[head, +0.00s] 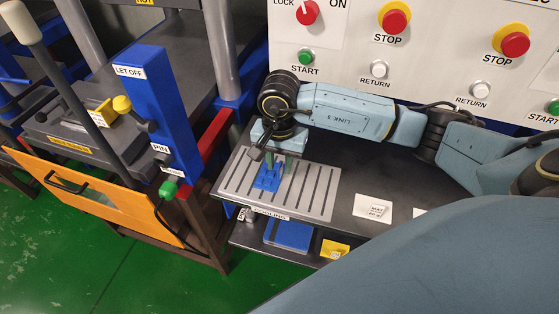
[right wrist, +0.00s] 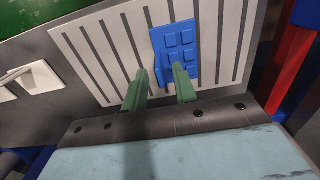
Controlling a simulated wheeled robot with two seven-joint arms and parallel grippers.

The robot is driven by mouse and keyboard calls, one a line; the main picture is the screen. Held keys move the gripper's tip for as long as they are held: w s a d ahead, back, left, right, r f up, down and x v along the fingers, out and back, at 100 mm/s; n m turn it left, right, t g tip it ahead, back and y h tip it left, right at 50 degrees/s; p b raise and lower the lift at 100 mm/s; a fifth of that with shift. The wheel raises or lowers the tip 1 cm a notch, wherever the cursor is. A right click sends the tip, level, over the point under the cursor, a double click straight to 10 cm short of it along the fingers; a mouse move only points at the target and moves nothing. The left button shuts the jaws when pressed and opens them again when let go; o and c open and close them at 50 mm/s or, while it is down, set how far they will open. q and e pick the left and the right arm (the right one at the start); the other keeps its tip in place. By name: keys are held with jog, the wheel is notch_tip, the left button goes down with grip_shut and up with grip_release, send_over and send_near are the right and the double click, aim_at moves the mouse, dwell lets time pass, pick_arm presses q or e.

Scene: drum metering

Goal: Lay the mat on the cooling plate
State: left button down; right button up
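The blue mat (head: 268,179), with raised square pads, lies over the grey slotted cooling plate (head: 318,205), near the plate's middle-left. In the right wrist view the mat (right wrist: 181,50) shows in front of the fingers, with the plate's slots (right wrist: 95,55) on both sides. My right gripper (head: 281,163) is just above the mat's edge. Its two green fingers (right wrist: 159,88) stand apart, one beside the mat and one over its near part. No grip on the mat shows. Whether a fingertip touches it, I cannot tell. My left gripper is out of view.
A control panel (head: 380,50) with buttons rises behind. A blue item (head: 290,235) sits on the shelf below.

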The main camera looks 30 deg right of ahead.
aim_at(279, 165)
jog(key=shift+r, duration=0.15)
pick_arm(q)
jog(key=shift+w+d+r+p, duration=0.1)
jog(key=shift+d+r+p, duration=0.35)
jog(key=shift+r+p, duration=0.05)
pick_arm(e)
notch_tip(279, 165, up, 12)
dwell(0.3)
